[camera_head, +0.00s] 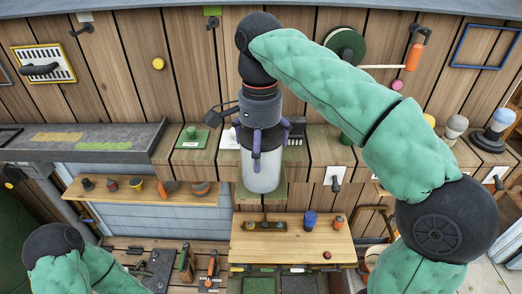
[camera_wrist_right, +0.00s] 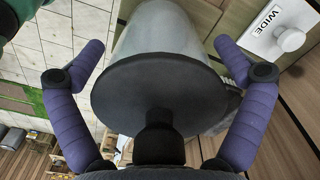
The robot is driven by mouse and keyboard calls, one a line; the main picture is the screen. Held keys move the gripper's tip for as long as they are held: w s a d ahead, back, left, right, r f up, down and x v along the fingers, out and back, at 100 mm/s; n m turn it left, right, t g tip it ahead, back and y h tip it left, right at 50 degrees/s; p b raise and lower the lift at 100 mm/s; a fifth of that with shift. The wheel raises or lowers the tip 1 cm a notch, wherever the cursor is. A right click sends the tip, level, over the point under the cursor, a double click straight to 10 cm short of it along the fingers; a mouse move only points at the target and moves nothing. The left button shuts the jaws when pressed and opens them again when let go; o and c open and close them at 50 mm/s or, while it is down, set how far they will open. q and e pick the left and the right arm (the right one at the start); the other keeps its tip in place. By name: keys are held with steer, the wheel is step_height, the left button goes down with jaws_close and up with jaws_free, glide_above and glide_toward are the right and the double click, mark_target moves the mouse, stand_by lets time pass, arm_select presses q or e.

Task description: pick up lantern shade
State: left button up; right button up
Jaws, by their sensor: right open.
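A pale grey-white cylinder with a dark round cap (camera_head: 262,174), which looks like the lantern shade, stands upright below my right gripper (camera_head: 268,139). The gripper's purple fingers point down around its top. In the right wrist view the lantern shade (camera_wrist_right: 165,32) shows its dark cap (camera_wrist_right: 150,95) facing the camera, with a dark knob at the near side. My right gripper (camera_wrist_right: 160,48) is open there, with one finger on each side of the shade and visible gaps to both. The shade's base contact is unclear. My left gripper is out of view; only its arm shows.
A wooden shelf (camera_head: 130,190) with several small items is at left. A wooden board (camera_head: 290,245) with a blue cup (camera_head: 310,220) lies below the shade. A white "WIDE" label (camera_wrist_right: 270,30) is close at right in the wrist view. Lamps (camera_head: 495,125) stand at the far right.

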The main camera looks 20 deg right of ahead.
steer(key=shift+s+f, duration=0.15)
steer(key=c, duration=0.9)
steer(key=shift+c, duration=0.5)
